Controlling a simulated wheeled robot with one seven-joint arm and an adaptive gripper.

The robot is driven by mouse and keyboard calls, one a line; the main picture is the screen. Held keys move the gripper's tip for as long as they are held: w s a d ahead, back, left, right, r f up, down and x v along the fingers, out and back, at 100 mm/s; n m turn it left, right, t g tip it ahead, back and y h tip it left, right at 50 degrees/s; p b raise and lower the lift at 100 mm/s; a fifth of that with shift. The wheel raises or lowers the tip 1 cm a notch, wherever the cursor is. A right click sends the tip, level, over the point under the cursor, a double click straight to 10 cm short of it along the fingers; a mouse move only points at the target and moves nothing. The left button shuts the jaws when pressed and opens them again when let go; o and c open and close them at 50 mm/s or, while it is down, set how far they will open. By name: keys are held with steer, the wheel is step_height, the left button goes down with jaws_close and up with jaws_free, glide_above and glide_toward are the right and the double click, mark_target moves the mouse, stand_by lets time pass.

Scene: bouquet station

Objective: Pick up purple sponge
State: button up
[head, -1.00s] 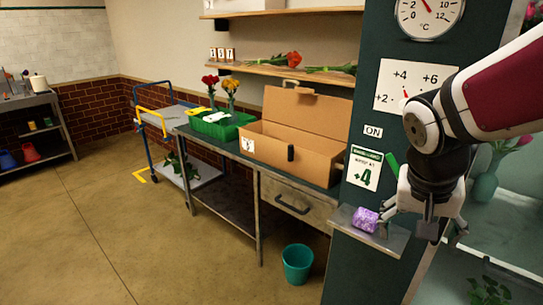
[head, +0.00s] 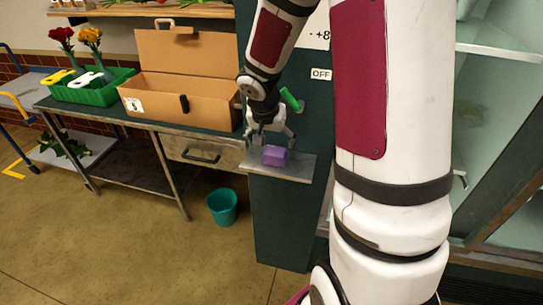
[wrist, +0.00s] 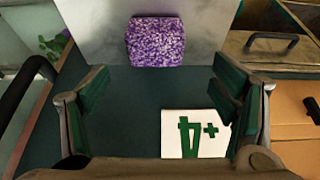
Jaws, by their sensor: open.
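The purple sponge (head: 274,156) is a speckled block on a small metal shelf (head: 300,168) fixed to the dark green pillar. In the wrist view the sponge (wrist: 155,42) is at the top centre on the pale shelf (wrist: 215,18). My gripper (head: 270,132) is just above and behind the sponge in the head view. In the wrist view my gripper's fingers (wrist: 160,92) are spread wide, with green inner pads. Nothing is between them, and the sponge lies beyond the tips. My gripper hides part of the pillar.
An open cardboard box (head: 175,103) and a green crate (head: 92,92) stand on the bench to the left. A teal bin (head: 222,206) is on the floor. A glass cabinet (head: 500,130) is at right.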

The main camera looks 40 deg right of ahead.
mark_target(275, 151)
steer(key=shift+s+b+x, duration=0.15)
steer(key=shift+b+x, duration=0.15)
steer(key=shift+x, duration=1.35)
steer(key=shift+s+b+x, duration=0.2)
steer(key=shift+b+x, duration=0.05)
steer(key=shift+x, duration=1.35)
steer(key=shift+f, duration=0.1)
steer(key=c, duration=1.1)
